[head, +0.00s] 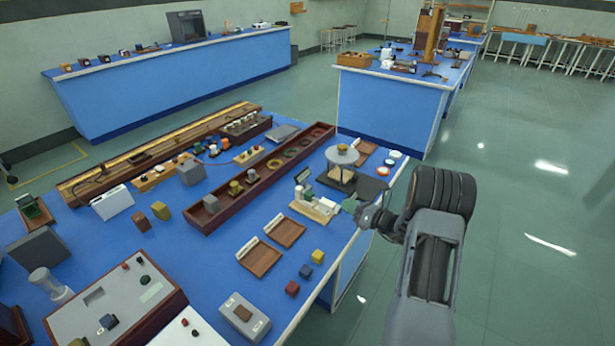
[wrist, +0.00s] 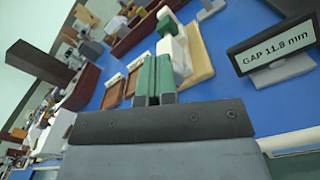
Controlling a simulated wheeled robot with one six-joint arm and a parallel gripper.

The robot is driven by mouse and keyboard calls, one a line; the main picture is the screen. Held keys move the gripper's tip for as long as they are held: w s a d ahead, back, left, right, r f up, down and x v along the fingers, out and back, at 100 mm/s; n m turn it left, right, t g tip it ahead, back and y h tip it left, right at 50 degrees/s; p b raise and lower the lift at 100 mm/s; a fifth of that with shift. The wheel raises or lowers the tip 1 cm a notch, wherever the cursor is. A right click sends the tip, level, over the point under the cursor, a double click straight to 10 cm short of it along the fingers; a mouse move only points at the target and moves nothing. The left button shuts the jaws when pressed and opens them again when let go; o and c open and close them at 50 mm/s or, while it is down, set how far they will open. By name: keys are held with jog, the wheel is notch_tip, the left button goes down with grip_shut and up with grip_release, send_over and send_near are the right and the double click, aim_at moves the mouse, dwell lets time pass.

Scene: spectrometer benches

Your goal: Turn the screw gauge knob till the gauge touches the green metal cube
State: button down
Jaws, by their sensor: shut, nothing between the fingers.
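The screw gauge (head: 318,208), pale with a cream base, stands near the right edge of the blue bench. In the wrist view its white body and base (wrist: 198,62) lie just beyond my fingers. A small dark green block (wrist: 167,25) shows at the gauge's far end; it looks like the green metal cube. The knob is not clearly distinguishable. A dark display (wrist: 273,50) to the right reads "GAP 11.8 mm". My gripper (head: 353,205) is at the gauge's right end in the head view. Its green fingers (wrist: 154,65) are together and empty; contact with the gauge is unclear.
Two brown trays (head: 272,244) lie left of the gauge. Small red (head: 292,288), blue (head: 305,271) and yellow (head: 318,257) cubes sit near the front edge. A round-topped stand (head: 342,156) is behind the gauge. Green floor (head: 530,240) to the right is clear.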

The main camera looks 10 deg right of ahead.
jog(key=shift+w+f, duration=0.1)
jog(key=shift+w, duration=0.2)
jog(key=shift+w+d+r, duration=0.15)
jog(key=shift+r, duration=0.2)
dwell(0.3)
jog(key=shift+d+f, duration=0.15)
jog(key=shift+d, duration=0.15)
jog(key=shift+d+f+p, duration=0.4)
jog(key=shift+d+f, duration=0.15)
jog(key=shift+d, duration=0.3)
jog(key=s, duration=0.2)
jog(key=s+d+r, duration=0.1)
jog(key=shift+s, duration=0.1)
jog(key=shift+d+f, duration=0.15)
jog(key=shift+d, duration=0.15)
jog(key=shift+s+d, duration=0.1)
jog(key=shift+s, duration=0.15)
